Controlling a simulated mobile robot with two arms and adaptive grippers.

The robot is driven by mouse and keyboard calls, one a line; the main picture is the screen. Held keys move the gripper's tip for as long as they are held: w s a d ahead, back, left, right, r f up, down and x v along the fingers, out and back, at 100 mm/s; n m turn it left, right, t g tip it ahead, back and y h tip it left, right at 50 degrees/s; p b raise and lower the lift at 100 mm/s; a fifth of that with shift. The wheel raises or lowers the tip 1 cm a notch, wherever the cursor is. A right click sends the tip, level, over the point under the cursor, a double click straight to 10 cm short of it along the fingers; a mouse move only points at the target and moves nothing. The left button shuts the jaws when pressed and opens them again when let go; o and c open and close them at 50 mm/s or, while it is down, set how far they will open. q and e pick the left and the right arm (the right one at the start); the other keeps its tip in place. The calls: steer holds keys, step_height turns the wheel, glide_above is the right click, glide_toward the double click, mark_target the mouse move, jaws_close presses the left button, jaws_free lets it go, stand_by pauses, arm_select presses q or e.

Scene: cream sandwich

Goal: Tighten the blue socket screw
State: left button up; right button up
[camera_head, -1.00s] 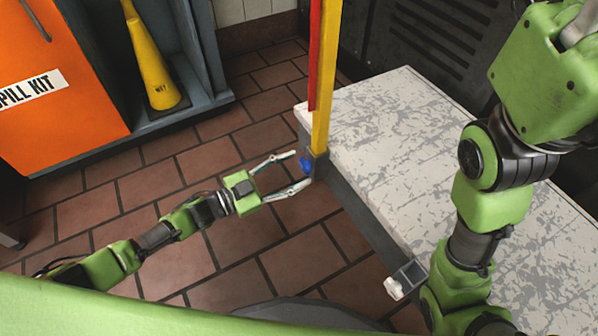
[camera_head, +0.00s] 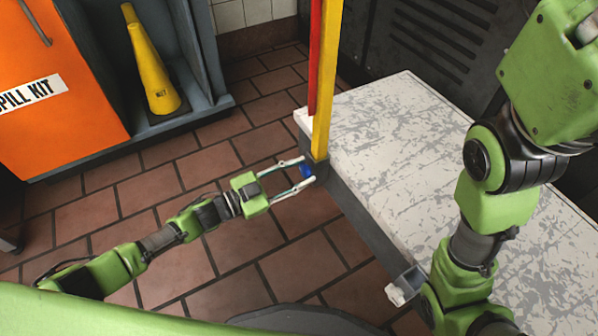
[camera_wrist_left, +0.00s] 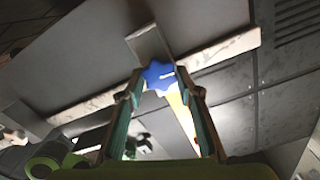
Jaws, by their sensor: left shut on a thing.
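The blue socket screw (camera_head: 306,171) is a small knob on the side of the grey socket (camera_head: 321,168) at the table's corner. In the left wrist view the knob (camera_wrist_left: 158,75) looks star-shaped and sits between the two fingertips. My left gripper (camera_head: 303,171) reaches it from the left and is shut on it, one finger on each side. The yellow pole (camera_head: 326,85) stands upright in the socket. My right arm is at the right, but its gripper is out of view.
The worn white table (camera_head: 400,130) lies right of the socket. A white knob (camera_head: 397,295) sits on another socket at the near edge. An orange spill kit cabinet (camera_head: 60,120) and a yellow cone (camera_head: 150,60) are far left.

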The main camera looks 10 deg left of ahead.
arm_select(q)
steer(key=shift+m+p, duration=0.35)
steer(key=shift+m, duration=0.85)
steer(key=shift+s+f+m, duration=0.1)
steer(key=shift+m, duration=2)
steer(key=o, duration=1.1)
steer(key=v, duration=1.2)
